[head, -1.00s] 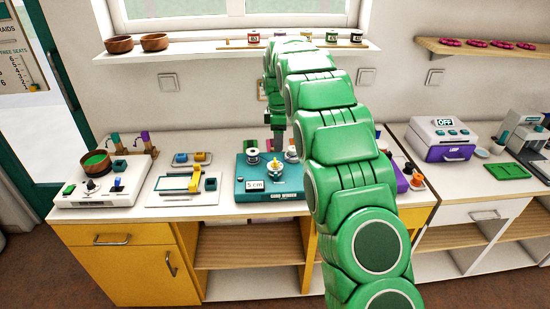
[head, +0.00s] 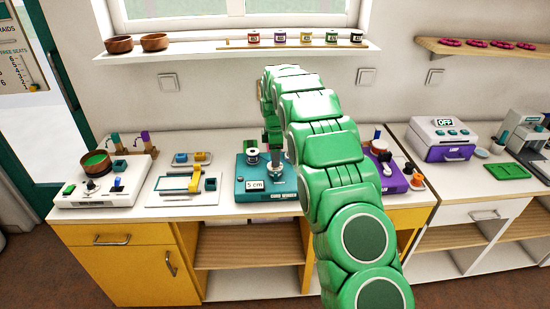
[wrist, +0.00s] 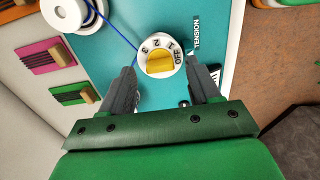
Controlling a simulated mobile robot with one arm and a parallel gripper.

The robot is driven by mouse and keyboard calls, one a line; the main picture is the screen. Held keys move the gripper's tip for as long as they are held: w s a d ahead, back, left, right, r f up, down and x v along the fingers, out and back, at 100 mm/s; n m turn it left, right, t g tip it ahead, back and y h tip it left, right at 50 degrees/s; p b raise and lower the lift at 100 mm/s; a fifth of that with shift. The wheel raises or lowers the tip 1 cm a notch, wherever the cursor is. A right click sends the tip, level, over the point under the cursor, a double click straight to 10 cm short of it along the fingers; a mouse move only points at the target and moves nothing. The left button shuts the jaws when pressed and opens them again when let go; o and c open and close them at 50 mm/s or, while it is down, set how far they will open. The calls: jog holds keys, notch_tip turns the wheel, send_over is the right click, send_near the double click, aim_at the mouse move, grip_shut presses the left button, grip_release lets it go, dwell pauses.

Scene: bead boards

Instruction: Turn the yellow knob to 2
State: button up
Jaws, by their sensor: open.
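The yellow knob (wrist: 160,62) sits in a white dial marked OFF, 1, 2 and 3, on the teal cord winder (head: 245,172). In the wrist view, OFF is at the dial's right side, beside the word TENSION (wrist: 197,35) and what looks like a small white mark on the panel. My gripper (wrist: 161,70) is open over the dial, with one finger left and one right of the knob. I cannot tell whether the fingers touch it. In the head view, my gripper (head: 274,160) hides the knob.
A white spool (wrist: 66,12) with blue cord stands beside the dial. Pink (wrist: 45,55) and green (wrist: 70,97) pieces lie left of the winder. A purple device (head: 392,182) stands right of my arm, and a yellow-handled board (head: 185,187) lies left of the winder.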

jog(key=shift+f, duration=0.7)
jog(key=shift+c, duration=0.2)
jog(key=c, duration=1)
